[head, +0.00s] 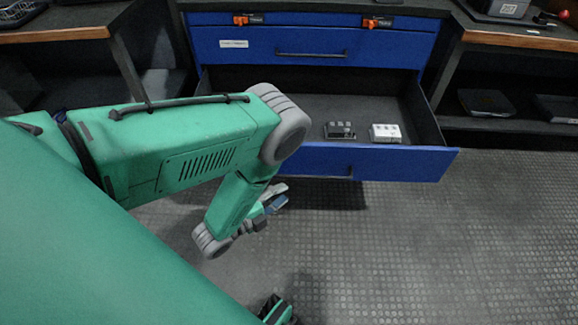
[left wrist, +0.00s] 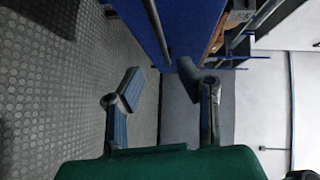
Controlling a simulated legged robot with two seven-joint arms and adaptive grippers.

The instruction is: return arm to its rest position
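My left arm is green with grey joints and comes in from the left in the head view, its forearm bent down in front of the open blue drawer. My left gripper (head: 279,196) hangs over the floor, below the drawer front and apart from it. In the left wrist view the two fingers of the left gripper (left wrist: 160,82) stand apart with nothing between them. My right gripper cannot be made out in either view.
The blue drawer (head: 405,164) is pulled out and holds a dark block (head: 340,131) and a white block (head: 385,133). A closed blue drawer (head: 310,45) is above it. Shelved benches stand on both sides. The floor (head: 450,250) at right is clear.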

